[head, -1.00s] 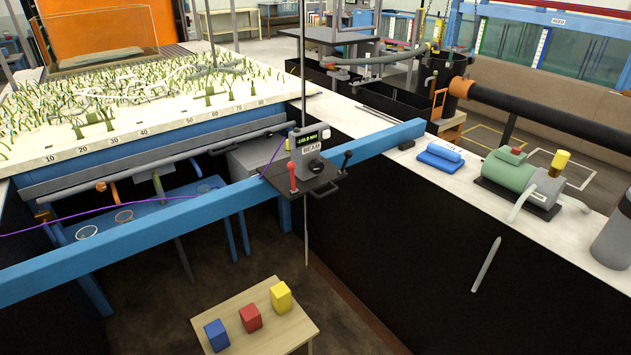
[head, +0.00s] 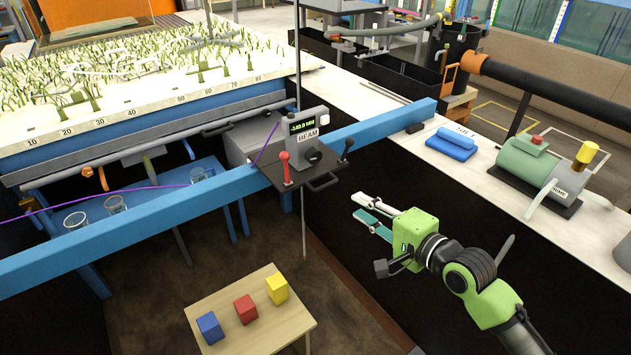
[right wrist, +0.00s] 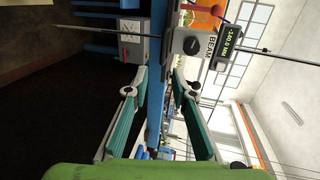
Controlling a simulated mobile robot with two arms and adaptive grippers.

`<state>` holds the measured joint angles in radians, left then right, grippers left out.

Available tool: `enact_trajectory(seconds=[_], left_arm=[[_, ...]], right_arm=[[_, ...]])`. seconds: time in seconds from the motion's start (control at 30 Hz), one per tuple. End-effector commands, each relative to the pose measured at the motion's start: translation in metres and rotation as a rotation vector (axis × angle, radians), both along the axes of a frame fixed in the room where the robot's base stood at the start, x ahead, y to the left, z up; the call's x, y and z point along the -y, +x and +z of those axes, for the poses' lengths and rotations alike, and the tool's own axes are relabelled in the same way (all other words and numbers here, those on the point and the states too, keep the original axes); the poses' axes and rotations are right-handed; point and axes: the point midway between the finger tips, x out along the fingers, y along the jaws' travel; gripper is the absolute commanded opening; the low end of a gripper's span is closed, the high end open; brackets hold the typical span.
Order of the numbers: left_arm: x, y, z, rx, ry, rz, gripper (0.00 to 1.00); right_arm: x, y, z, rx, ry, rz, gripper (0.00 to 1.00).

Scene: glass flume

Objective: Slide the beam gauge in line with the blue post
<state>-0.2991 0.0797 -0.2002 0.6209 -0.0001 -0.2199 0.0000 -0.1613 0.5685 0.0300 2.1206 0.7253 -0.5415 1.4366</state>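The beam gauge (head: 306,150), a grey unit with a "BEAM" label, red lever, dark knob and dark plate with a black handle (head: 322,184), sits on the blue beam (head: 150,213). Its display reads about -140.0 mm. It also shows sideways in the right wrist view (right wrist: 194,42). On a small wooden table (head: 265,338) below stand blue (head: 209,328), red (head: 245,309) and yellow (head: 277,288) blocks; the blue one is leftmost and best matches the blue post. My right gripper (head: 357,206) is open and empty, right of the handle and apart from it. My left gripper is out of view.
A thin vertical rod (head: 303,225) hangs below the gauge. A purple cord (head: 100,200) runs left from it. The right ledge holds a blue block-like object (head: 452,146) and a green pump (head: 527,160). The beam left of the gauge looks clear.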

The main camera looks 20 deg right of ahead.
Motion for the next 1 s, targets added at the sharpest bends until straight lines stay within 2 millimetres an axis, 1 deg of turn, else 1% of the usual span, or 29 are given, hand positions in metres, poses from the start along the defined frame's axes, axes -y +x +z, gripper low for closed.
enact_trajectory(seconds=[0.07, 0.17, 0.27, 0.6, 0.7, 0.9, 1.0], left_arm=[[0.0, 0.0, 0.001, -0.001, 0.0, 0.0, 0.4], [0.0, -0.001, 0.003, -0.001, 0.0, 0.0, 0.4], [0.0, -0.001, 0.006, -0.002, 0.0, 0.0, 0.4], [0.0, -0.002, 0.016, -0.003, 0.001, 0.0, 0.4], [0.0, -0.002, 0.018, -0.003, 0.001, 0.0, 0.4], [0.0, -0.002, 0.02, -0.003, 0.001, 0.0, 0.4], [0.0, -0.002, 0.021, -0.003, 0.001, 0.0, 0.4]], right_arm=[[-0.003, 0.001, 0.006, 0.004, 0.012, 0.004, 0.24], [-0.006, 0.009, 0.004, 0.003, 0.014, 0.004, 0.24], [-0.011, 0.022, 0.002, 0.005, 0.015, 0.004, 0.24], [-0.032, 0.082, -0.011, 0.005, 0.011, 0.003, 0.24], [-0.037, 0.097, -0.016, 0.005, 0.011, 0.003, 0.24], [-0.045, 0.118, -0.022, 0.006, 0.01, 0.003, 0.24], [-0.047, 0.123, -0.024, 0.004, 0.01, 0.003, 0.24]])
